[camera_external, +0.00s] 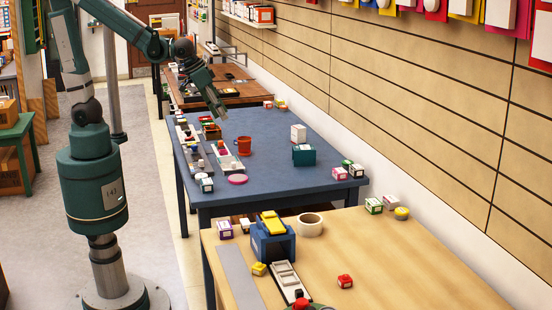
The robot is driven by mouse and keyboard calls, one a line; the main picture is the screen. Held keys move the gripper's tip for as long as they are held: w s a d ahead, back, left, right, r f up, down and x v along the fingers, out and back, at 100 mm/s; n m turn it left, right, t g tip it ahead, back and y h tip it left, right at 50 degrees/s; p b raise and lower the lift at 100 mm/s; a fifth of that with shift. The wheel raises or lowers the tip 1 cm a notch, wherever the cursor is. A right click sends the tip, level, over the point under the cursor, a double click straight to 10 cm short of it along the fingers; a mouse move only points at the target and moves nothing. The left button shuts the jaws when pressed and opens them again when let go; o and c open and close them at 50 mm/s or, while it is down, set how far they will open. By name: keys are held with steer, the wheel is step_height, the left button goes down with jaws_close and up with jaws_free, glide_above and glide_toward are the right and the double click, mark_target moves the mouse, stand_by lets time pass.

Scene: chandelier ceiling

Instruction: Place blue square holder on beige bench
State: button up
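A dark blue square holder (268,245) stands upright on the beige bench (390,255), near its back left part. Yellow pieces lie on its top. A teal square box (303,156) stands on the blue table behind the bench. My gripper (221,113) points down over the far left part of the blue table, well away from both boxes. It is small and dark in this view, and I cannot tell whether its fingers are open. I see nothing hanging from it.
The bench's right part is mostly clear.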

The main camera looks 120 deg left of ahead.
steer(key=s+a+f+n+g, duration=0.1)
steer(key=s+a+f+n, duration=0.2)
steer(key=a, duration=0.6)
steer(key=s+a+f+n+g, duration=0.1)
steer(key=s+a+f, duration=0.4)
steer(key=a, duration=0.5)
steer(key=s+a+f+n+g+y, duration=0.1)
steer(key=s+a+f+n+g, duration=0.1)
steer(key=s+a+f+n, duration=0.2)
steer(key=a+f, duration=0.3)
steer(key=a, duration=0.2)
steer(key=shift+a+f+n, duration=0.15)
steer(key=shift+a+n, duration=0.05)
steer(key=shift+n, duration=0.1)
steer(key=shift+x, duration=1.3)
steer(key=shift+b+x, duration=0.6)
steer(key=shift+x, duration=1.95)
steer(key=shift+d, duration=0.1)
steer(key=shift+c, duration=0.5)
steer(key=c, duration=0.8)
